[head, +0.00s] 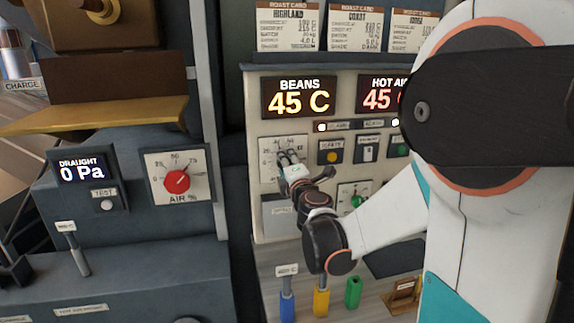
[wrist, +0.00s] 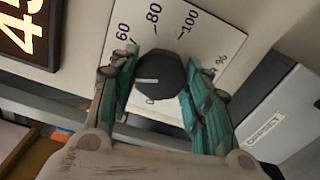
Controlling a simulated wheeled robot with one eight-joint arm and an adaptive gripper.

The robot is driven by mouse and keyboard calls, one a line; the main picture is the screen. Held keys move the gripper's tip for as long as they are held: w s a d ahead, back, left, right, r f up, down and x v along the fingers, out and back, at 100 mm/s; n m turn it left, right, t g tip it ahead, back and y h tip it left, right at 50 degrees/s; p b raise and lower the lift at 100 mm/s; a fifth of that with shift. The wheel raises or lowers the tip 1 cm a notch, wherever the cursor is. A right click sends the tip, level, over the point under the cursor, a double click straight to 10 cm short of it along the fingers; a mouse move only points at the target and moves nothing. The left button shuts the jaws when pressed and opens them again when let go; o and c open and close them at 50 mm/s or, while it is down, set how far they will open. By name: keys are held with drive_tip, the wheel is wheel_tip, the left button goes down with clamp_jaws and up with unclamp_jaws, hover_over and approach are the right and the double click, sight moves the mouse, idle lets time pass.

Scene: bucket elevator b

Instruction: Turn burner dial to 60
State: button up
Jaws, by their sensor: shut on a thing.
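The burner dial is a dark round knob (wrist: 160,75) on a white scale plate (wrist: 205,40) in the wrist view. The marks 60, 80 and 100 show above it, and the lower part of the plate is largely hidden. A short white line on the knob lies roughly level in the picture; the value it points to cannot be read. My gripper (wrist: 158,92) is shut on the knob, one teal finger on each side. In the head view my gripper (head: 287,158) reaches the plate (head: 268,145) below the BEANS display and hides the knob.
Displays read BEANS 45 C (head: 298,97) and HOT AIR (head: 381,95), partly behind my arm. Buttons (head: 335,151) and a dial with a green knob (head: 355,200) sit right of the gripper. An AIR dial with a red knob (head: 177,182) is on the left cabinet. Coloured levers (head: 321,302) stand below.

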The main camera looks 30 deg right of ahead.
drive_tip(key=shift+s+m, duration=0.1)
drive_tip(key=shift+m, duration=3.7)
drive_tip(key=o, duration=1.1)
drive_tip(key=shift+c, duration=0.2)
drive_tip(key=v, duration=0.7)
drive_tip(key=shift+s, duration=0.25)
